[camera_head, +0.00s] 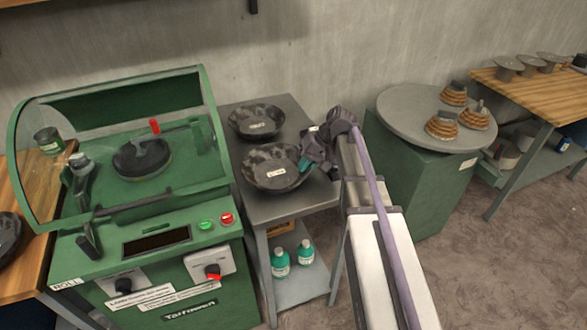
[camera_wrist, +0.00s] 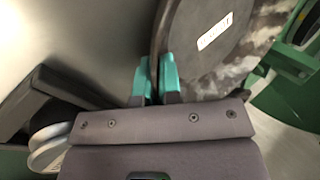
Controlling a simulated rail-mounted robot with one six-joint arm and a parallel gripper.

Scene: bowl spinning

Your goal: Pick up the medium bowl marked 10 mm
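Two dark mottled bowls stand on the grey side table, each with a small white label too small to read. The nearer bowl (camera_head: 262,177) is a little larger in the picture than the farther bowl (camera_head: 257,118). My gripper (camera_head: 305,165) is at the right rim of the nearer bowl. In the wrist view, the teal fingertips of my gripper (camera_wrist: 157,80) lie on both sides of the rim of the bowl (camera_wrist: 215,65), close together with the rim between them. Whether they press on it is hard to see. The bowl looks about level on the table.
A round grey table (camera_head: 405,115) with several wooden pieces stands to the right. Teal bottles (camera_head: 280,262) sit on the shelf below. A wall is behind.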

